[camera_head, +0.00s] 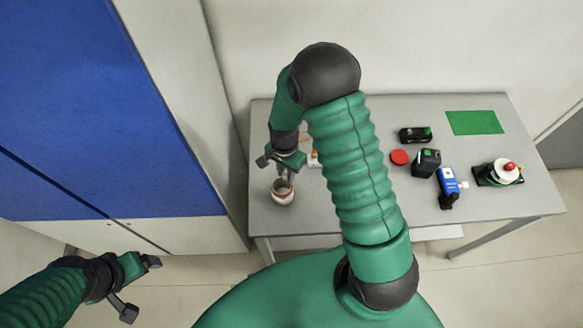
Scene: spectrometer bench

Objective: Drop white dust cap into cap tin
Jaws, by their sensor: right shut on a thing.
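My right gripper (283,167) points down at the left part of the table, directly over the cap tin (283,199). The tin is a small round open container with a pale wall and a reddish band. The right gripper is shut on a small pale thing at the tin's mouth, which looks like the white dust cap; the fingers and the tin partly hide it. My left gripper (141,287) is open and empty at the lower left, over the floor and away from the table.
My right arm hides the table's middle. A blue cabinet (90,100) stands left.

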